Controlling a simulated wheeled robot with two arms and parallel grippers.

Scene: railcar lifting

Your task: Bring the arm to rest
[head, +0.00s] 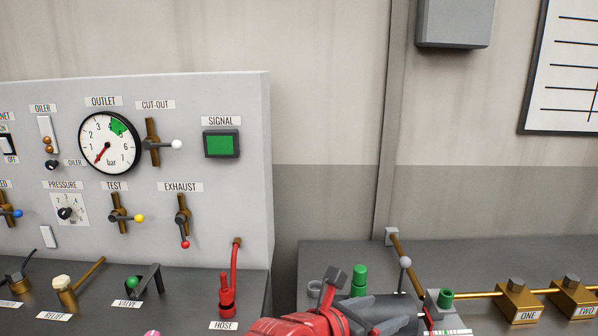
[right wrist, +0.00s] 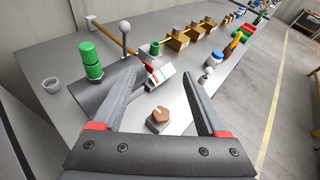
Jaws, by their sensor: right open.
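My right gripper (right wrist: 163,75) is open and empty in the right wrist view, its two grey fingers spread above the right bench. Between the fingers, a brown-topped knob on a grey base (right wrist: 159,118) and a white block with a red lever (right wrist: 158,76) show below. In the head view the red right gripper (head: 348,303) is at the bottom edge, partly cut off. It is in front of a dark grey cylinder (head: 388,310). My left gripper is not in view.
A green bottle (head: 359,281), a small cup (head: 314,289) and a white-balled lever (head: 405,263) stand close by. Brass blocks (head: 519,302) line the bench to the right. The gauge panel (head: 256,180) stands left, with a red hose fitting (head: 227,290) before it. Open floor (right wrist: 285,110) lies right.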

